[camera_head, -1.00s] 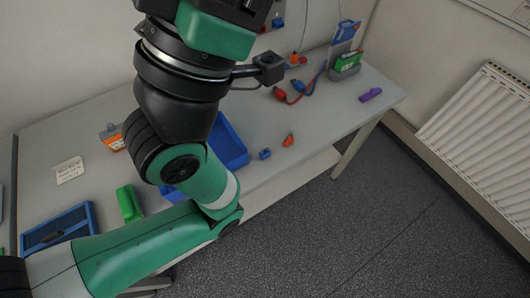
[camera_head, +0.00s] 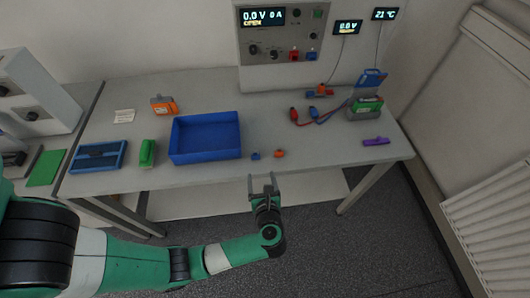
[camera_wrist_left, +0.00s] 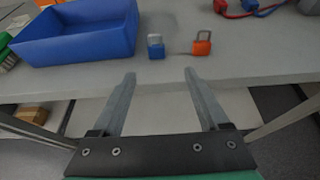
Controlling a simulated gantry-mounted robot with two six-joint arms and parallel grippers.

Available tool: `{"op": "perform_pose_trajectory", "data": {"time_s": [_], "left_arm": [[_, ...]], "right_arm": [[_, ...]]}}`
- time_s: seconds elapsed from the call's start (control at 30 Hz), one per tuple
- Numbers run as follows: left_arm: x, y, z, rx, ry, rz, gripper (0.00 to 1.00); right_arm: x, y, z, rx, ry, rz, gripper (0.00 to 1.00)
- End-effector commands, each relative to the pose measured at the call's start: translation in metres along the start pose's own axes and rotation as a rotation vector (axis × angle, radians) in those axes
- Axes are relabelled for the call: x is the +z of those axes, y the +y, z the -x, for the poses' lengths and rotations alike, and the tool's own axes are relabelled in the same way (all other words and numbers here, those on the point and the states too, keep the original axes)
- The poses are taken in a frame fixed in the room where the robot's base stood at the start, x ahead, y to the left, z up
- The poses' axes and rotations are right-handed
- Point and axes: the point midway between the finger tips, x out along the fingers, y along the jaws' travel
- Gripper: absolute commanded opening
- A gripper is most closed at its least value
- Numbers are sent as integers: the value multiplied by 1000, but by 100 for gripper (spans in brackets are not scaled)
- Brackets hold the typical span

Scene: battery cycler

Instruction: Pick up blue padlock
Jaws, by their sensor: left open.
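The blue padlock (camera_head: 255,156) lies near the front edge of the table, just right of the blue tray. In the left wrist view the blue padlock (camera_wrist_left: 156,47) shows a blue body and a grey shackle, ahead of and between my fingers. An orange padlock (camera_head: 279,153) lies close to its right and also shows in the left wrist view (camera_wrist_left: 202,44). My left gripper (camera_head: 263,180) is open and empty, in front of the table's front edge and apart from the padlock. My right gripper is not in view.
The blue tray (camera_head: 206,157) stands left of the padlocks. A green object (camera_head: 147,153), a blue frame-like holder (camera_head: 97,167) and an orange device (camera_head: 163,105) are further left. Red and blue leads (camera_head: 318,121) and a purple object (camera_head: 376,141) are on the right. Bare table lies around the padlocks.

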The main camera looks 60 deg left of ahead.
Motion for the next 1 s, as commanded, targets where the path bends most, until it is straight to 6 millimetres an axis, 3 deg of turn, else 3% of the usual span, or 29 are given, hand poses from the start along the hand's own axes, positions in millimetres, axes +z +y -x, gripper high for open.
{"op": "perform_pose_trajectory", "data": {"time_s": [0.17, 0.43, 0.73, 1.0], "left_arm": [[1, -1, -2, -3, -2, 0, 78], [1, -1, -51, -2, -3, 3, 78], [3, -2, -68, -5, -4, 2, 78], [2, 1, -111, -4, -4, 3, 78]], "right_arm": [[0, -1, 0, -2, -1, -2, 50], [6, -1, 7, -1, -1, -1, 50], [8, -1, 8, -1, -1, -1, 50], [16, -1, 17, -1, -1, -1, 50]]}}
